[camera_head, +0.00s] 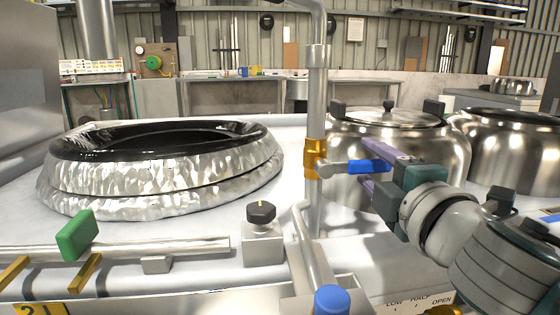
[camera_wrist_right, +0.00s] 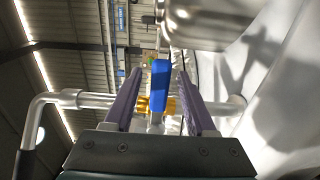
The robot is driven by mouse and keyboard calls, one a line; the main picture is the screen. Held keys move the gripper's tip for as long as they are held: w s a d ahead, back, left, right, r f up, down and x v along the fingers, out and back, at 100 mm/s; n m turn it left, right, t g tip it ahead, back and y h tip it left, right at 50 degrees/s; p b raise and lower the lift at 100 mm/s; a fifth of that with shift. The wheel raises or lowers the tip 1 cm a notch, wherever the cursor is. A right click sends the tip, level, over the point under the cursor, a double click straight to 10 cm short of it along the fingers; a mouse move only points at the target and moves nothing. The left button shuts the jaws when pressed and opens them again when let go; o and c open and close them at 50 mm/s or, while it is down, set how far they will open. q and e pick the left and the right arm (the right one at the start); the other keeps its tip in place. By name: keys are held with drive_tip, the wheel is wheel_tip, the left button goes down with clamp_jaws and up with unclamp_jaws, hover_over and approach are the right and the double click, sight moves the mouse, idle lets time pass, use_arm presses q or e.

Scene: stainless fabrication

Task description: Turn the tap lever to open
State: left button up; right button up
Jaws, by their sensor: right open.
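The tap is a brass valve body (camera_head: 315,158) on a vertical steel pipe. Its lever (camera_head: 370,167) has a blue grip and points to the right, roughly level. My right gripper (camera_head: 364,165) comes in from the right, with one purple finger above the lever and one below. In the right wrist view, the blue lever (camera_wrist_right: 160,86) stands between the two open fingers (camera_wrist_right: 160,92), with a gap on both sides. The brass body (camera_wrist_right: 157,104) shows behind it. My left gripper is not in view.
A steel pot (camera_head: 385,128) with a lid stands close behind the gripper, with another pot (camera_head: 520,140) to its right. A wide foil-wrapped ring (camera_head: 165,170) lies at left. A black knob (camera_head: 261,212), a green handle (camera_head: 77,235) and a blue-capped pipe (camera_head: 331,300) are in front.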

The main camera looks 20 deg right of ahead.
clamp_jaws()
idle(0.3)
idle(1.1)
